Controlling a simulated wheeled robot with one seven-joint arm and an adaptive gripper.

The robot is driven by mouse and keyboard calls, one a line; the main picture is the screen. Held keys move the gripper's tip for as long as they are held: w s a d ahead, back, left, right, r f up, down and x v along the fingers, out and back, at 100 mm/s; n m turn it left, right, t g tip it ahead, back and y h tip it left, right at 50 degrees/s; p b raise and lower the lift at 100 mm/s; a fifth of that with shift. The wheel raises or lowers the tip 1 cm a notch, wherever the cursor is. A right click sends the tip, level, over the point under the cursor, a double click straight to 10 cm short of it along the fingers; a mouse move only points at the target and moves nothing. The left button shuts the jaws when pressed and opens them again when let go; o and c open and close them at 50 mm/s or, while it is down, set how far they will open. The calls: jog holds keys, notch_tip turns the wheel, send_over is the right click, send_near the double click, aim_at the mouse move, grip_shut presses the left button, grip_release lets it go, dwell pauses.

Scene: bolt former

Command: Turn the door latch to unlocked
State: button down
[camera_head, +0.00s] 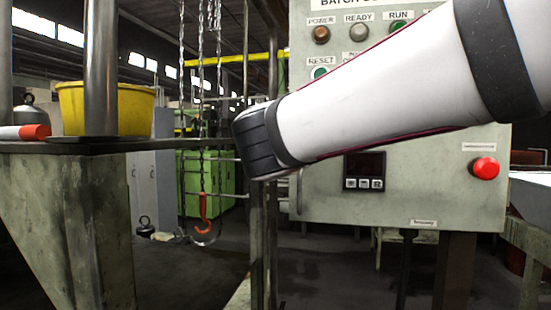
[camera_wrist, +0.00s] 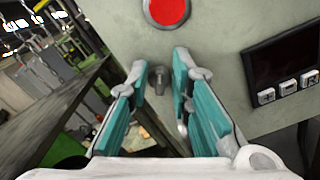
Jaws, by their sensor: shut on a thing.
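The door latch (camera_wrist: 158,80) shows in the wrist view as a small dark grey knob standing out from a pale grey-green panel. My gripper (camera_wrist: 160,72) has its two teal-padded fingers on either side of it, and it is shut on the latch. Narrow gaps seem to show beside the knob from this angle, so the exact contact is unclear. Whether the latch is turned cannot be told. In the head view my white arm crosses the grey-green control cabinet (camera_head: 400,200); my gripper and the latch do not show there.
A red button (camera_wrist: 168,10) lies just above the fingertips, with a dark display (camera_wrist: 285,68) to the right. In the head view, a red button (camera_head: 484,168) and display (camera_head: 364,168) sit on the cabinet. A hook (camera_head: 204,212) hangs on chains, left. A yellow tub (camera_head: 135,108) stands far left.

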jog(key=m+b, duration=0.4)
jog(key=b, duration=0.1)
jog(key=m+b, duration=0.4)
jog(key=b, duration=0.1)
jog(key=f+m+b, duration=0.1)
jog(key=m+b, duration=0.3)
jog(key=shift+d+f+b, duration=0.1)
jog(key=shift+d+b, duration=0.2)
jog(key=shift+b, duration=0.1)
jog(key=c, duration=1.6)
grip_release()
jog(key=shift+o, duration=0.2)
jog(key=shift+s, duration=0.15)
